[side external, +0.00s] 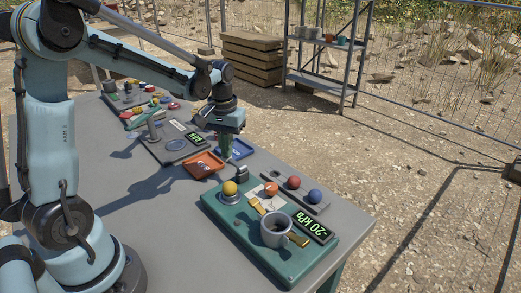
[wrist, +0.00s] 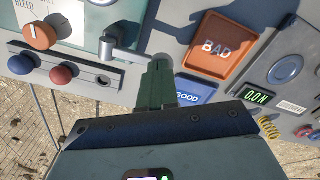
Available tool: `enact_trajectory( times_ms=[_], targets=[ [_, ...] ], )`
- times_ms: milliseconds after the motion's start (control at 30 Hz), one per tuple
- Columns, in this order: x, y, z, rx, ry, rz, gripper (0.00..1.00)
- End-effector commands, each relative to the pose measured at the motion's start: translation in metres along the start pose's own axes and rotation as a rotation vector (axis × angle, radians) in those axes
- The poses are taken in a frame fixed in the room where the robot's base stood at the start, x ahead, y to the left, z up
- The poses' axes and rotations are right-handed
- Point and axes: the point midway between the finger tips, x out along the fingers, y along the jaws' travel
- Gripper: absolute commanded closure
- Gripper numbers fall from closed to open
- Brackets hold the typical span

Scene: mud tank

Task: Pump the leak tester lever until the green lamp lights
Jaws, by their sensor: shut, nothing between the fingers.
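The green leak tester panel (side external: 224,215) sits at the near right end of the table. It bears a yellow round knob (side external: 229,188), an orange knob (side external: 271,188) and a display (side external: 313,226) reading about -20 kPa. A metal cup (side external: 275,231) stands upright on it. A short grey cylinder at its back edge (side external: 241,174) may be the lever; it also shows in the wrist view (wrist: 117,37). My gripper (side external: 227,150) is shut and empty, above the trays beyond the tester. I cannot identify a green lamp.
An orange BAD tray (side external: 203,165) and blue GOOD tray (side external: 236,149) lie close to my gripper. A grey bar with red (side external: 294,182) and blue (side external: 315,196) balls borders the tester. A scale (side external: 176,145) and other parts stand farther back. The table's near left is clear.

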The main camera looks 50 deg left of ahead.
Motion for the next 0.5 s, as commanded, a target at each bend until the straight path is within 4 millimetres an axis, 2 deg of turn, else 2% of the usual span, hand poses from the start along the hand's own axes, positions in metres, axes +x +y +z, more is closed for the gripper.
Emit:
enact_trajectory(
  times_ms=[233,500],
  targets=[
    [0.0093,0.0001,0.0007,0.000,-0.001,0.000,1.00],
    [0.0084,0.0001,0.0009,0.001,-0.001,0.000,1.00]
  ],
)
